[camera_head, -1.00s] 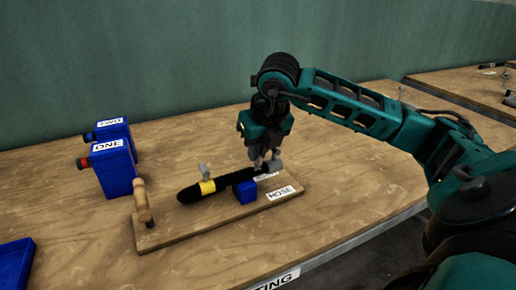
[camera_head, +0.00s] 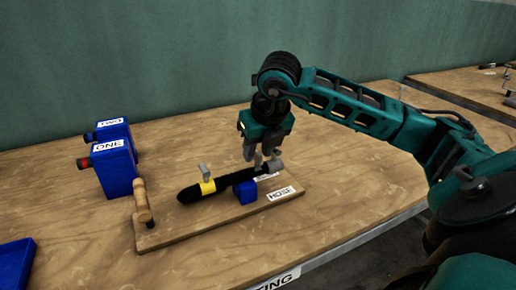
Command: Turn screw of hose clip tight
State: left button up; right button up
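A black hose (camera_head: 222,183) lies on a wooden board (camera_head: 172,234). A yellow band (camera_head: 207,187) is around it, with a small grey tab (camera_head: 205,172) standing above. A grey clip piece (camera_head: 275,163) sits at the hose's right end. My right gripper (camera_head: 259,154) points down over that end, just left of and close to the clip piece. Its fingers look apart, with nothing clearly held between them. Whether a finger touches the hose or clip is too small to tell. My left gripper is not in view.
A blue block (camera_head: 246,192) is in front of the hose, beside the HOSE label (camera_head: 281,194). A wooden handle (camera_head: 142,202) stands at the board's left end. Blue boxes ONE (camera_head: 114,170) and TWO (camera_head: 111,130) stand further left. A blue tray (camera_head: 15,264) is front left. The table right of the board is clear.

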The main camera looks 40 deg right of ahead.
pick_arm(q)
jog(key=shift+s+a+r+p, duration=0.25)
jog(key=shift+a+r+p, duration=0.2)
jog(key=shift+p, duration=0.5)
pick_arm(e)
jog(key=v, duration=1.2)
jog(key=shift+s+r, duration=0.15)
jog(key=shift+r, duration=0.15)
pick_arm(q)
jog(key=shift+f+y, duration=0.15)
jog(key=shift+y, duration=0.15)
